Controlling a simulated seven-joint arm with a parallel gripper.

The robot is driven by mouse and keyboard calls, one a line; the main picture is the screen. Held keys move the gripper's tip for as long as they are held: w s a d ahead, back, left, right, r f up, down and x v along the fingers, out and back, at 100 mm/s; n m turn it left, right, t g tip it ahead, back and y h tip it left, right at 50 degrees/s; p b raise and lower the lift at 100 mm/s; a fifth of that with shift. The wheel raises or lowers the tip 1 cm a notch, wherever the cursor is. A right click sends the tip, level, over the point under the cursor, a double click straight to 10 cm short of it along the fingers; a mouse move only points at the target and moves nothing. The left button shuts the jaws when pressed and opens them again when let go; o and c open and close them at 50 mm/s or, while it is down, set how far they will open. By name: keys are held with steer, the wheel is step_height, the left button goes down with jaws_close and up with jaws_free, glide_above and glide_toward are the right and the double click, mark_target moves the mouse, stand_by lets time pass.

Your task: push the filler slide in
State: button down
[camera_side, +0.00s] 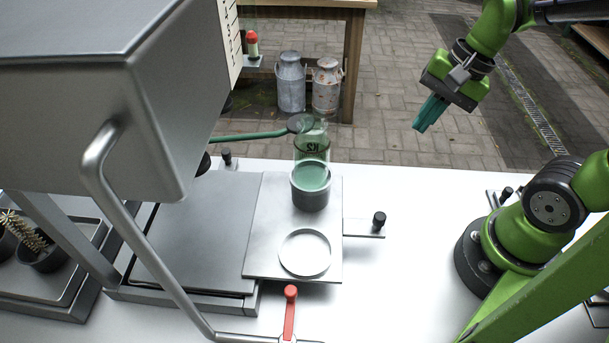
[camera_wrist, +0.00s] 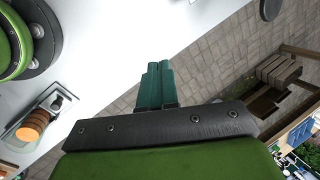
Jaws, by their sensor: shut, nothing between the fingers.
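The filler slide (camera_side: 262,247) is a flat grey metal plate on the white table in the side view. It overhangs the right side of a larger grey base (camera_side: 192,235). On it are an empty pale ring (camera_side: 304,271) at the front and a dark cup (camera_side: 311,196) holding a clear glass with green contents (camera_side: 312,174). A short tab with a black knob (camera_side: 379,219) is at its right. My gripper (camera_side: 422,127) is up in the air, right of and beyond the slide, touching nothing. Its teal fingers are together in the wrist view (camera_wrist: 157,70).
A big grey metal housing (camera_side: 80,100) with a bent tube handle (camera_side: 140,235) overhangs the left. A red-handled lever (camera_side: 290,310) stands in front of the slide. A green pipe (camera_side: 250,135) reaches towards the glass. The table between slide and arm base is mostly clear.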

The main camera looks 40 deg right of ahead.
steer(key=s+a+f+m+g+y, duration=0.2)
steer(key=a+f+m, duration=0.3)
steer(key=m, duration=0.9)
steer(key=s+a+f+m+g+y, duration=0.2)
steer(key=a+f+m+g, duration=0.1)
steer(key=m, duration=1)
steer(key=a+f, duration=0.1)
steer(key=a, duration=0.1)
steer(key=shift+s+a+f+m, duration=0.3)
steer(key=shift+a+f+m, duration=0.05)
steer(key=shift+f+m, duration=0.05)
